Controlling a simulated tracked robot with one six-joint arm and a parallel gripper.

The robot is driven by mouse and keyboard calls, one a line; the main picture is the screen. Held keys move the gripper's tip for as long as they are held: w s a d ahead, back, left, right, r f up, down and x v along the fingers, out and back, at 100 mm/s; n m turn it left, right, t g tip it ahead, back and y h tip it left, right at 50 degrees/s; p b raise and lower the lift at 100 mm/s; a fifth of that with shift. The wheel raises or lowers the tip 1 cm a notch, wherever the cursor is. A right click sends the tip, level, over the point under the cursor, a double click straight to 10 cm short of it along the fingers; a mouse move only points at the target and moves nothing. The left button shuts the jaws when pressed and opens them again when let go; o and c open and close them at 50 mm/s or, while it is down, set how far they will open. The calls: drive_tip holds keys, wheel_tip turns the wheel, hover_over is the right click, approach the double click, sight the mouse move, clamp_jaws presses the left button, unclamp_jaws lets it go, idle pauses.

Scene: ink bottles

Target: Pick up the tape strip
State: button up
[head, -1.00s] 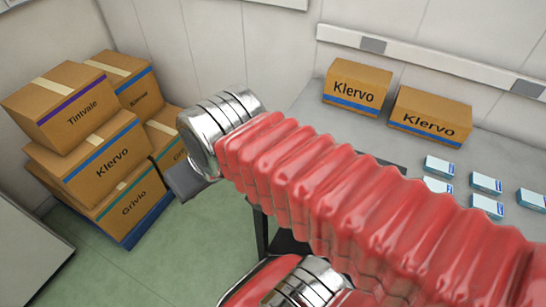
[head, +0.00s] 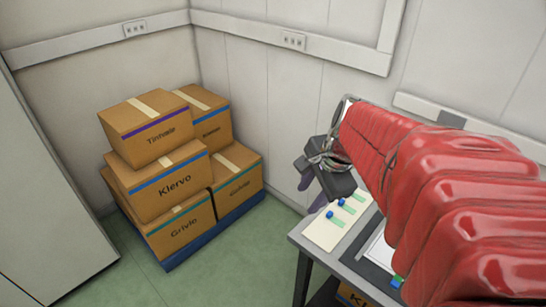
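Short pale green strips, likely tape, lie on a cream card (head: 323,232) at the left end of the grey table. One strip (head: 348,208) is farther back and another strip (head: 337,222) is nearer; each has a small blue piece at or beside its end. I cannot tell which strip is meant. My gripper (head: 307,198) is above and left of the card in the picture. Its two purple-grey fingers look spread apart with nothing between them. My red arm hides much of the table to the right.
The grey table's (head: 318,258) left corner shows, with a dark mat and a green and blue item (head: 397,282) beside my arm. A carton (head: 355,296) is under the table. Stacked cartons (head: 175,190) stand on a blue pallet at left. Green floor is clear between them.

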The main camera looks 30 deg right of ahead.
drive_tip(key=s+d+f+m+y, duration=0.1)
drive_tip(key=d+f+m, duration=0.3)
drive_tip(key=d+m, duration=0.9)
drive_tip(key=shift+s+d+f, duration=0.15)
drive_tip(key=shift+s+d, duration=0.15)
drive_tip(key=shift+d, duration=0.25)
approach(332, 215)
drive_tip(key=shift+w+a+f, duration=0.2)
drive_tip(key=shift+f, duration=0.3)
drive_tip(key=shift+w+a+f, duration=0.15)
drive_tip(key=shift+a+f, duration=0.1)
drive_tip(key=shift+f, duration=0.25)
drive_tip(key=shift+f+t, duration=0.15)
drive_tip(key=shift+t, duration=0.15)
drive_tip(key=shift+d+x, duration=0.2)
drive_tip(key=shift+x, duration=2.4)
drive_tip(key=shift+s, duration=0.1)
drive_tip(key=shift+c, duration=0.5)
